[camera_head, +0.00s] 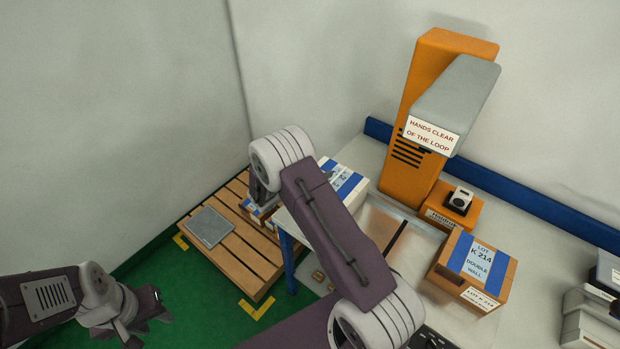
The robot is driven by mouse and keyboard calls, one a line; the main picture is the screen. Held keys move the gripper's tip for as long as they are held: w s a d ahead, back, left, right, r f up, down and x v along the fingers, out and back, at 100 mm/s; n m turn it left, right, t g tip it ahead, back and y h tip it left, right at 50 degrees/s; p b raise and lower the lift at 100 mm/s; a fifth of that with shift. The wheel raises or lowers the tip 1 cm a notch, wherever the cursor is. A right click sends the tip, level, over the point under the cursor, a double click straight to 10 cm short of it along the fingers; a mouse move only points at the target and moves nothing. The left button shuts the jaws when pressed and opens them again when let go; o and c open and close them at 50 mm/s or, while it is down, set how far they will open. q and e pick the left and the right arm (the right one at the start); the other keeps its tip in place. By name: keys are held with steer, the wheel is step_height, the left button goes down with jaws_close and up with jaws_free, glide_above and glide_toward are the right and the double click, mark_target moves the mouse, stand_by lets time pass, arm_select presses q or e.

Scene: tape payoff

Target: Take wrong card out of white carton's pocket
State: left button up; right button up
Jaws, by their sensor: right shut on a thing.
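A white-topped carton with blue bands (352,188) stands at the bench's left end, partly hidden by my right arm. A small carton with blue tape and white labels (250,209) sits on the wooden pallet. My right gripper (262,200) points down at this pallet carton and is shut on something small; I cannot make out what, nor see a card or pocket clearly. My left gripper (150,324) is at the lower left over the green floor, its fingers apart and empty.
A grey plate (208,226) lies on the pallet (244,264). On the bench stand an orange machine with a grey head (452,100), a brown lot carton (447,270) and a small orange box (452,207). Grey equipment (590,318) is at far right. Green floor is free at left.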

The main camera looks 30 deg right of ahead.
steer(key=s+d+r+b, duration=0.2)
steer(key=s+d+r, duration=0.3)
steer(key=s, duration=0.2)
steer(key=shift+s+r, duration=0.2)
steer(key=shift+s, duration=0.05)
